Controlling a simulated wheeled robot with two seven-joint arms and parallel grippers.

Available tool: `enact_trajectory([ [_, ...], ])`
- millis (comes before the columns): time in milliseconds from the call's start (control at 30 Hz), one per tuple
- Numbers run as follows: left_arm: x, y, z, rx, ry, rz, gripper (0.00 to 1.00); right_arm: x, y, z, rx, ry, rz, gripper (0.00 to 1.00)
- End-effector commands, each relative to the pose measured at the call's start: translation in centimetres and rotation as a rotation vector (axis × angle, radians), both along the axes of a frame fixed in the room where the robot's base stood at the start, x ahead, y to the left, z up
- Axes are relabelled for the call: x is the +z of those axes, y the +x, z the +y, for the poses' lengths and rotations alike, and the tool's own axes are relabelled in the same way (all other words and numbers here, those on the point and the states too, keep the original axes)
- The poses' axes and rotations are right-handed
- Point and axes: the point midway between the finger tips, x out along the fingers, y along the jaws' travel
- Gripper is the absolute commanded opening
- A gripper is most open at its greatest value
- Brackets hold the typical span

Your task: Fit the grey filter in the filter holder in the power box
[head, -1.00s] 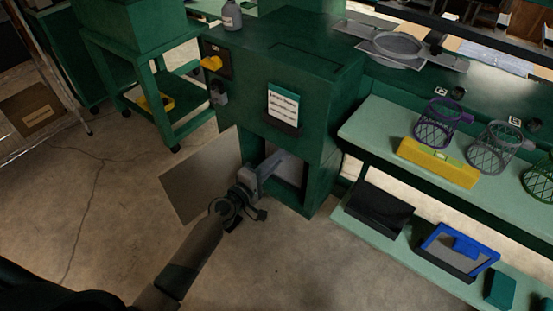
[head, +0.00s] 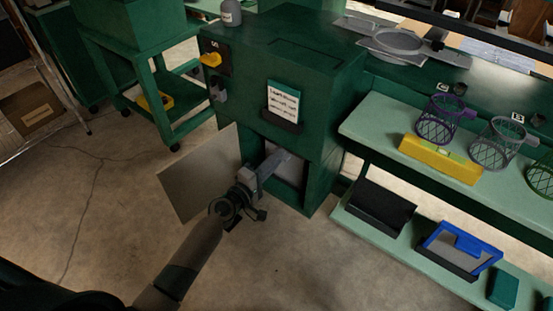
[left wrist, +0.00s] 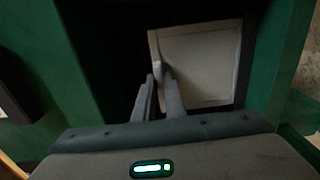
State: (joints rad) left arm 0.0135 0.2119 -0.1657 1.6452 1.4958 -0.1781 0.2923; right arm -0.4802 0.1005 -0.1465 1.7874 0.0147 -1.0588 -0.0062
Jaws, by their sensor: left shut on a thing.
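The power box (head: 330,150) is a green cabinet with an open lower compartment. My left gripper (head: 276,163) reaches into that opening. In the left wrist view its fingers (left wrist: 160,88) are shut on a raised grip of the pale grey filter (left wrist: 205,62), a square framed panel. The filter also shows dimly inside the opening in the head view (head: 292,172). It stands roughly upright within the dark compartment. The filter holder itself is dark and hidden behind the filter, so I cannot tell how far the filter is seated. My right gripper is not in view.
The box's open door (head: 198,178) sticks out to the left of the opening. A shelf rack at right holds a yellow box (head: 440,160), wire baskets, a black tray (head: 380,208) and a blue-framed filter (head: 460,247). The floor in front is clear.

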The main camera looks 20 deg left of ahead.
Motion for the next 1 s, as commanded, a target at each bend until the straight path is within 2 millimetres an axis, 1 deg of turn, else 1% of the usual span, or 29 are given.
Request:
enact_trajectory([
  [367,-0.03,0.01,0.00,0.000,0.002,-0.002,0.00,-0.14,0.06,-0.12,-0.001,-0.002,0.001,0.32],
  [633,-0.61,0.01,0.00,0.000,0.002,-0.001,0.00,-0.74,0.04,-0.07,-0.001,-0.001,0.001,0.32],
  [800,-0.46,0.01,0.00,0.000,0.002,-0.002,0.00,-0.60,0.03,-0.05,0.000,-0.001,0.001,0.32],
  [833,-0.46,0.01,0.00,0.000,0.002,-0.002,0.17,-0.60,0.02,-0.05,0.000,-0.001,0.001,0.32],
  [900,-0.46,0.01,0.00,0.000,0.002,-0.002,0.32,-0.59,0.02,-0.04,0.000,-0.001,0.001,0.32],
  [1000,-0.47,0.01,0.00,0.000,0.002,-0.001,0.32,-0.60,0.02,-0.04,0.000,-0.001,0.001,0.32],
])
